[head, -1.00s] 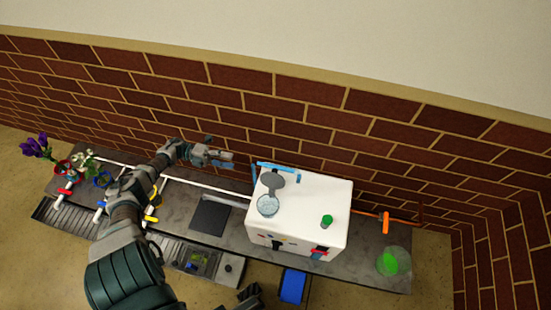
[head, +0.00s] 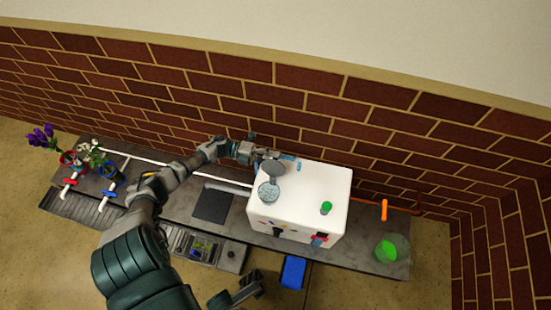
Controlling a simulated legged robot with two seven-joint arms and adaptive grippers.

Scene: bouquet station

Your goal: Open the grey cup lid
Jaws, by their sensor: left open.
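The grey cup lid (head: 273,172) is round and flat. It shows tilted up at the back of a clear cup (head: 268,192), whose top is uncovered. The cup is set in the top left of a white box-shaped machine (head: 322,188). My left gripper (head: 270,155) is open just behind the lid, over the machine's back left corner. I cannot tell whether a finger touches the lid. Part of my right gripper (head: 240,296) shows low in the picture, away from the lid; its finger state is unclear.
A green button (head: 326,208) is on the machine's top. A blue block (head: 293,272) is below its front. A clear container with green content (head: 386,251) and an orange handle (head: 384,209) are to the right. Flowers (head: 42,137) stand far left. A brick wall (head: 330,110) is close behind.

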